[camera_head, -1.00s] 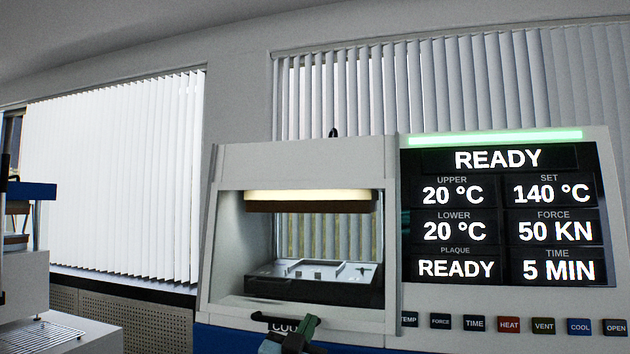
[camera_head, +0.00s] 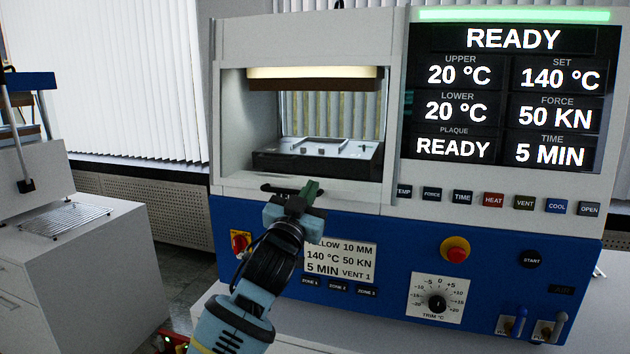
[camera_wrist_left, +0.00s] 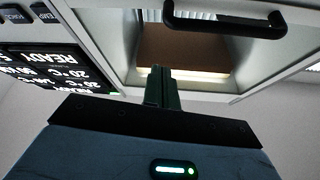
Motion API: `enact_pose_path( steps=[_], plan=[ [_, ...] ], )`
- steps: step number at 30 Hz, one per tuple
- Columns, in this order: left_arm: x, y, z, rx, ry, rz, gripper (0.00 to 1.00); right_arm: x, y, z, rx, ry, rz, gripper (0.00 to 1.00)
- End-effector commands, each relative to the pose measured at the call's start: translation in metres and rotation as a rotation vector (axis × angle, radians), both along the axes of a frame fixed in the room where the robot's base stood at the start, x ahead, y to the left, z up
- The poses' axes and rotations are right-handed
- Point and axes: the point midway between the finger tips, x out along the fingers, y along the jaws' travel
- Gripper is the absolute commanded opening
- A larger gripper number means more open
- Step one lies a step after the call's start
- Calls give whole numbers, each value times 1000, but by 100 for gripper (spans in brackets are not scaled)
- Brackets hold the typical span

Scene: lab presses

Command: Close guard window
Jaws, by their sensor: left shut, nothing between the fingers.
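The press's guard opening (camera_head: 232,130) is a lit chamber in the white upper housing, with a mould plate (camera_head: 320,158) inside. I cannot make out a separate guard pane across it. A black bar handle (camera_head: 272,188) sits just below the opening, partly hidden by my gripper; it also shows at the top of the left wrist view (camera_wrist_left: 225,20). My left gripper (camera_head: 310,190) is shut and empty, in front of the opening's lower edge by the handle. In the left wrist view its green fingers (camera_wrist_left: 162,75) are together, apart from the handle. My right gripper is out of view.
A display panel (camera_head: 505,95) reading READY and a row of buttons (camera_head: 492,200) are on the right. A red knob (camera_head: 455,250) and a trim dial (camera_head: 437,302) are on the blue front. Another machine (camera_head: 75,250) stands at the left.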

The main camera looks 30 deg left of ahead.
Motion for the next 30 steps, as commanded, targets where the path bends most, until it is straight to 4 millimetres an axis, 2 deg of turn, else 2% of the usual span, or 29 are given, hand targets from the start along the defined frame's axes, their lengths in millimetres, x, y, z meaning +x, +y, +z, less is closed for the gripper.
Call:
enact_pose_path(
  steps=[6, 12, 27, 30],
  plan=[
    [-33, -6, -14, -1, 0, -1, 0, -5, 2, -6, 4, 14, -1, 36],
    [-52, -9, -21, -1, -1, -2, 0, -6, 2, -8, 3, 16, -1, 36],
    [-58, -10, -21, -1, -3, -1, 0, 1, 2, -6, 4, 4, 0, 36],
    [-58, -12, -31, -1, 17, -7, 0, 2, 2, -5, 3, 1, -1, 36]
  ],
)
